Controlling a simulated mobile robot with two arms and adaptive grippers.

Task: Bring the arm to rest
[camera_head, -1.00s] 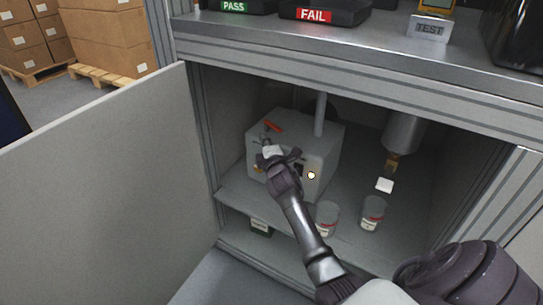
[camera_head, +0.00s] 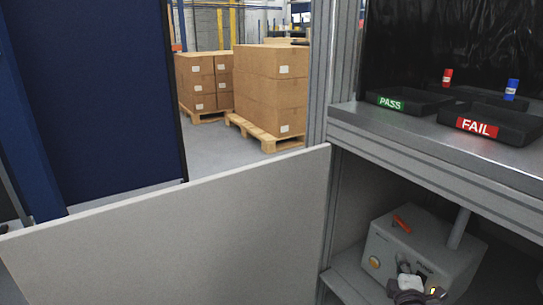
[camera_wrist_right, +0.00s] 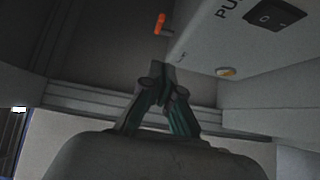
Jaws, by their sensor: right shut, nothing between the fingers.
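My right gripper (camera_head: 413,291) shows at the bottom right of the head view, in front of the grey pump box (camera_head: 447,262) inside the cabinet. In the right wrist view the fingers of my right gripper (camera_wrist_right: 166,72) meet at their tips and hold nothing. The pump box (camera_wrist_right: 235,50) lies beyond them at the upper right, with a black switch, an amber button and an orange-red lever (camera_wrist_right: 160,23). Whether the fingers touch the box cannot be told. My left gripper is in neither view.
An open light-grey door panel (camera_head: 180,235) fills the lower left. Above the cabinet, the bench holds a PASS tray (camera_head: 410,103) and a FAIL tray (camera_head: 495,122). Stacked cartons (camera_head: 270,80) stand on pallets behind. A dark blue panel (camera_head: 95,90) is at the left.

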